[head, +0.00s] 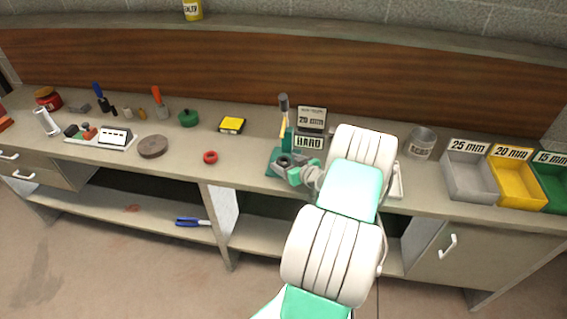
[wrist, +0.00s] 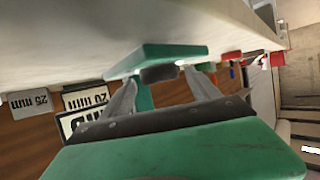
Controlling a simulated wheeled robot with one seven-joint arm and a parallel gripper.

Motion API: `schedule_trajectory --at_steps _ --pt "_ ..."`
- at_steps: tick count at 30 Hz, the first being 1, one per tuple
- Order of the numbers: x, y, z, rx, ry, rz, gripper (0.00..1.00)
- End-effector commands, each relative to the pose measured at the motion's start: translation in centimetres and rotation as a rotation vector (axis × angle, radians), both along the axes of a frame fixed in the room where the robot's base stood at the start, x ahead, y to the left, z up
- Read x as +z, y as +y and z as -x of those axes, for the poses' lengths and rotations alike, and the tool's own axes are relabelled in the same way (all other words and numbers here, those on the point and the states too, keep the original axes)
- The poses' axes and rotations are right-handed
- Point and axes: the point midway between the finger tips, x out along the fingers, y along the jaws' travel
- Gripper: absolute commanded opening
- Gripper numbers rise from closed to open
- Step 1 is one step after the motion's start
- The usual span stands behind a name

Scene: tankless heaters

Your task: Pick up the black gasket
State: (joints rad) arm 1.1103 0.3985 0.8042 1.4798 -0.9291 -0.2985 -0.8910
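The black gasket (wrist: 158,74) is a small dark ring lying against the green base plate (wrist: 150,58) of a stand. In the head view the gasket (head: 283,160) shows as a dark round shape on the green base, partly covered by my gripper (head: 291,168). In the wrist view my gripper (wrist: 160,80) is open, with one grey finger on each side of the gasket. A gap seems to show between each fingertip and the gasket.
Behind the stand are a 20 mm sign (head: 312,119) and a HARD sign (head: 308,143). Grey (head: 470,182), yellow (head: 515,191) and green (head: 552,190) bins stand right, past a metal can (head: 422,143).

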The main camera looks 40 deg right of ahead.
Motion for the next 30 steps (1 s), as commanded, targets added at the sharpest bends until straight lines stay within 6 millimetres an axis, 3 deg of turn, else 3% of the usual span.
schedule_trajectory --at_steps 23,30 --pt "0.04 0.02 0.01 0.001 0.0 0.0 0.05" --pt "0.26 -0.01 0.0 0.0 -0.001 0.001 0.03"
